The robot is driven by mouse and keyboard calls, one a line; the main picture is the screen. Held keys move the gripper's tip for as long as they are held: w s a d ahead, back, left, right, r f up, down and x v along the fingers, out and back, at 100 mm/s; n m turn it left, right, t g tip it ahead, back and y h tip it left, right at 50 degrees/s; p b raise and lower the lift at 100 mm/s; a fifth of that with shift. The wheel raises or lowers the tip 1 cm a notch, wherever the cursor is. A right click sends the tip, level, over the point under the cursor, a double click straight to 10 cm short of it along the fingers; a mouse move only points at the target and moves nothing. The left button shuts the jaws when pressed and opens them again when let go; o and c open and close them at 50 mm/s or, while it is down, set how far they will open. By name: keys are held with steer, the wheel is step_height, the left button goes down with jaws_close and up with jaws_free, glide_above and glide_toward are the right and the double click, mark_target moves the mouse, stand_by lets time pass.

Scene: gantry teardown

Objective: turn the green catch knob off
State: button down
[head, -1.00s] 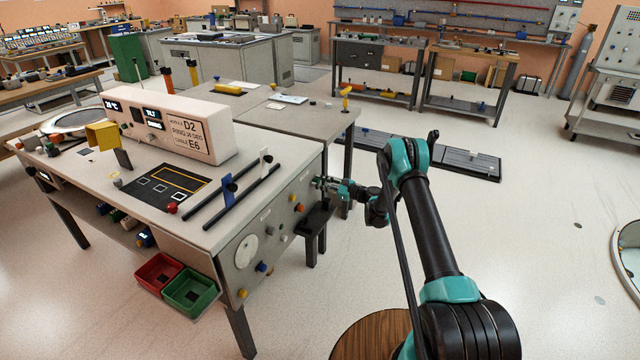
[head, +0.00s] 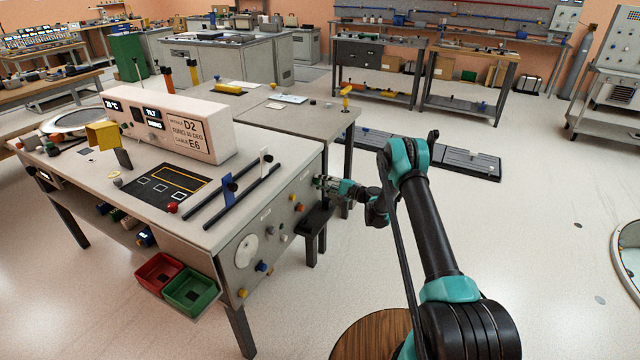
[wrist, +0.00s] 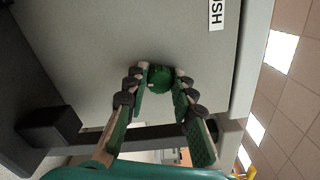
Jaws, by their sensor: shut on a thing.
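The green catch knob (wrist: 161,78) shows in the wrist view, on a pale grey panel (wrist: 110,50). My gripper (wrist: 160,88) has its two fingers around the knob, one on each side, and is shut on it. A small pale mark shows on the knob's left side. In the head view my gripper (head: 322,183) is at the right end of the bench's front panel (head: 270,222). The knob is hidden there behind the gripper.
A dark bracket or shelf (head: 315,218) sits just below my gripper. Other knobs, including an orange one (head: 299,207), are along the panel to the left. Red (head: 160,270) and green (head: 190,292) bins hang below the bench. Open floor lies to the right.

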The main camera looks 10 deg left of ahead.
steer(key=shift+n, duration=0.6)
steer(key=shift+f, duration=0.1)
steer(key=c, duration=1.3)
jaws_free()
steer(key=shift+o, duration=0.2)
steer(key=shift+d, duration=0.15)
steer(key=v, duration=1.2)
